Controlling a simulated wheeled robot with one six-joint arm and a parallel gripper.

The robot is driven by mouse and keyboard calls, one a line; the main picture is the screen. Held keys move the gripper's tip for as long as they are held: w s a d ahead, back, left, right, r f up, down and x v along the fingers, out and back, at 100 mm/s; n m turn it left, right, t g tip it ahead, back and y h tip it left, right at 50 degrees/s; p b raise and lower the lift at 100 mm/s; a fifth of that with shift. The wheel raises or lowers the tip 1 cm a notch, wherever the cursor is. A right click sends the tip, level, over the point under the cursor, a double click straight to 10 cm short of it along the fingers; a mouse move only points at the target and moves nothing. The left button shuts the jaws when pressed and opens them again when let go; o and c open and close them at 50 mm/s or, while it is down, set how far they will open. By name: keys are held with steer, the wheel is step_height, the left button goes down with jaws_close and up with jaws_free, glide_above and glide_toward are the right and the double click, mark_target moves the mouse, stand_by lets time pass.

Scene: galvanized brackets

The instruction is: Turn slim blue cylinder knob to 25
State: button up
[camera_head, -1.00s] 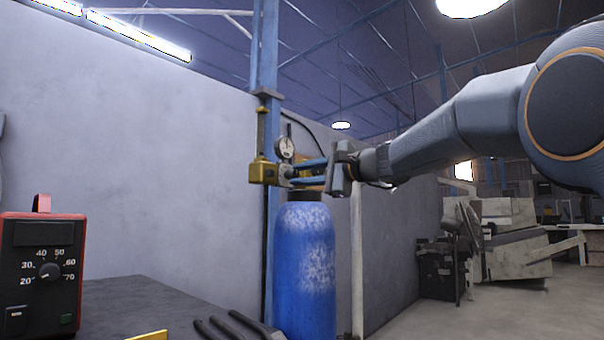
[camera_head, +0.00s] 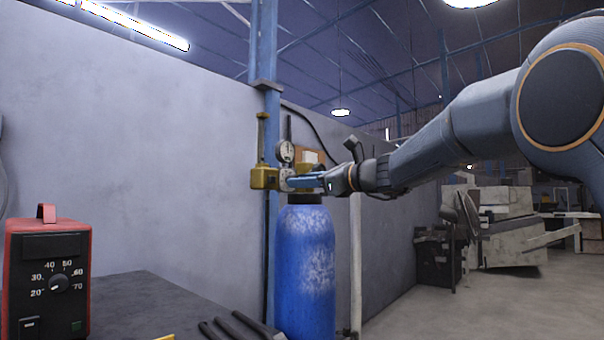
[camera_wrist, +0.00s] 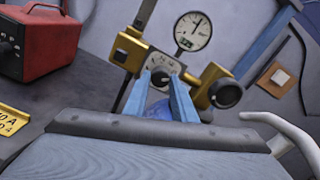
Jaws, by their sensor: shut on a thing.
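The slim blue cylinder (camera_head: 305,265) stands upright by the wall, with a brass regulator (camera_head: 264,177) above it. In the wrist view, a small dark knob (camera_wrist: 160,76) sits on a pale scale plate (camera_wrist: 154,63) on the regulator. My gripper (camera_head: 291,181) reaches in from the right. Its two blue fingers are shut on this knob, as the wrist view shows (camera_wrist: 162,80). The fingers partly hide the knob and the scale. The scale's numbers and the knob's pointer are too small to read.
A round gauge (camera_wrist: 192,31) sits just above the knob, and a larger black knob (camera_wrist: 225,93) is on the regulator's right side. A red box with a dial (camera_head: 47,275) stands on the dark table (camera_head: 140,305) at left. A blue post (camera_head: 265,90) rises behind the regulator.

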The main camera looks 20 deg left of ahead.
steer(key=shift+s+m+p, duration=0.1)
steer(key=shift+m+p, duration=3.15)
steer(key=shift+m, duration=0.65)
steer(key=shift+f, duration=0.1)
steer(key=shift+m, duration=0.3)
steer(key=o, duration=1)
steer(key=shift+b+v, duration=1.2)
steer(key=shift+v, duration=2.65)
